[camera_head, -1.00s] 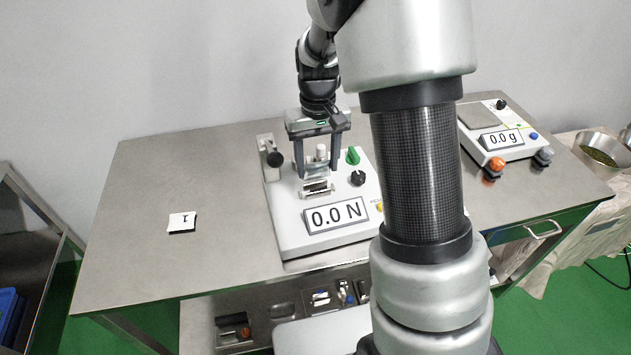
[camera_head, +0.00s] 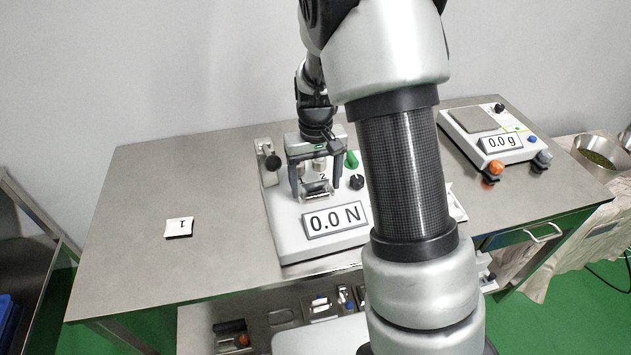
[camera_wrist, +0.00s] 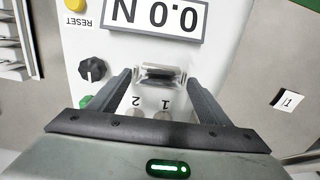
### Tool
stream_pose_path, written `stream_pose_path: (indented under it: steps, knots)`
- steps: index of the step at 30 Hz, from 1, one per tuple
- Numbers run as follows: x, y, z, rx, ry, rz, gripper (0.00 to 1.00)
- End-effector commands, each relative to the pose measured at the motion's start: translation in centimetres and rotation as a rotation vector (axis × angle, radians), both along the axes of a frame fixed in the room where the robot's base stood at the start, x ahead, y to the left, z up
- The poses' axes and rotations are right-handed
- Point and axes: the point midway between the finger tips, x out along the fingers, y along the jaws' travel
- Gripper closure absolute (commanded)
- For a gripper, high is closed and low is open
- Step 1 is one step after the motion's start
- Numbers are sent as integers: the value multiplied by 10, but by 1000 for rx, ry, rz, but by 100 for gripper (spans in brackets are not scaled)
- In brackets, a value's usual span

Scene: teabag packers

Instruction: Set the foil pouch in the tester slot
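The tester (camera_head: 287,225) is a pale box on the steel table with a 0.0 N display (camera_head: 335,220). Its small slot fixture lies behind the display, below my gripper. My gripper (camera_head: 316,190) points down there, one finger at each side. A small silvery piece, which looks like the foil pouch (camera_head: 316,188), spans between the fingertips at the slot. In the wrist view the silvery pouch (camera_wrist: 160,70) also lies between the fingertips, close to both. How deep it sits in the slot cannot be told.
A green and a black knob (camera_head: 357,182) stand right of my gripper, and a metal post (camera_head: 268,160) stands left. A white card marked 1 (camera_head: 179,228) lies on the clear left part of the table (camera_head: 130,200). A scale (camera_head: 490,135) stands at the right.

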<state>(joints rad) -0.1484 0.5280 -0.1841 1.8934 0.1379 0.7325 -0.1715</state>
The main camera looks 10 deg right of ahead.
Motion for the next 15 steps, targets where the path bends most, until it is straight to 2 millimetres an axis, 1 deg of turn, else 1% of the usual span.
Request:
stream_pose_path:
  steps: [5, 9, 11, 15]
  knots:
    - [0, 0, 0, 0, 0, 0, 28]
    - [1, 0, 7, 0, -2, 0, 28]
    - [1, 0, 15, 0, -5, 1, 28]
    - [1, 0, 43, 0, -5, 0, 28]
